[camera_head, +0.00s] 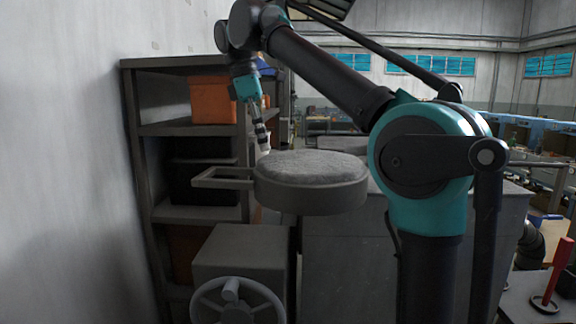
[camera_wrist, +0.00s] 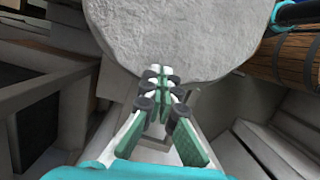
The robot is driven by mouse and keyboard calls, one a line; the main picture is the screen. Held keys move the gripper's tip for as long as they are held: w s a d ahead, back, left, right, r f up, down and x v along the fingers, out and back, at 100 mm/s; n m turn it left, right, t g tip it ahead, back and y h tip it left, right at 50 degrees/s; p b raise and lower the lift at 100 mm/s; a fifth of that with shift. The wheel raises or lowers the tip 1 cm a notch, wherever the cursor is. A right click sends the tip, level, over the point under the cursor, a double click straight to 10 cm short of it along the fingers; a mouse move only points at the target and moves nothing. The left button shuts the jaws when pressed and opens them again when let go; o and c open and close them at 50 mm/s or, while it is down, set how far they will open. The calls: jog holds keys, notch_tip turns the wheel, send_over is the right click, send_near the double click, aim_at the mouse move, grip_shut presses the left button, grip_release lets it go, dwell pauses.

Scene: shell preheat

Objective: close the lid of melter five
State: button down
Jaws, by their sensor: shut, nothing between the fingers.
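A round grey lid-like disc (camera_head: 312,183) with a rough top and a smooth rim lies level at mid-picture in the head view. A squared bar handle (camera_head: 222,183) sticks out from its left side. In the wrist view the rough disc (camera_wrist: 175,35) fills the top middle. My gripper (camera_head: 264,150) is shut and empty, pointing down at the disc's back left edge, near the handle. In the wrist view the closed fingertips (camera_wrist: 160,70) overlap the disc's edge; I cannot tell whether they touch it. No number shows, and the melter's opening is not visible.
A grey box with a handwheel (camera_head: 238,302) stands in front, below the disc. A shelf rack (camera_head: 187,130) with an orange bin (camera_head: 212,100) stands behind left, beside the wall. A grey cabinet (camera_head: 350,265) stands below right. A wooden barrel (camera_wrist: 288,60) shows at right in the wrist view.

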aim_at(289, 167)
jog(key=x, duration=0.9)
jog(key=shift+s+d+f, duration=0.25)
jog(key=shift+s+f, duration=0.05)
jog(key=shift+d+r, duration=0.1)
jog(key=shift+d, duration=1.1)
jog(key=shift+s+d, duration=0.1)
jog(key=shift+d, duration=0.4)
jog(key=c, duration=1.3)
grip_release()
jog(key=shift+d, duration=0.15)
jog(key=shift+w+f, duration=0.35)
jog(key=shift+w, duration=0.4)
jog(key=shift+c, duration=0.8)
jog(key=shift+s+r, duration=0.15)
jog(key=c, duration=0.6)
grip_shut()
jog(key=shift+d, duration=0.1)
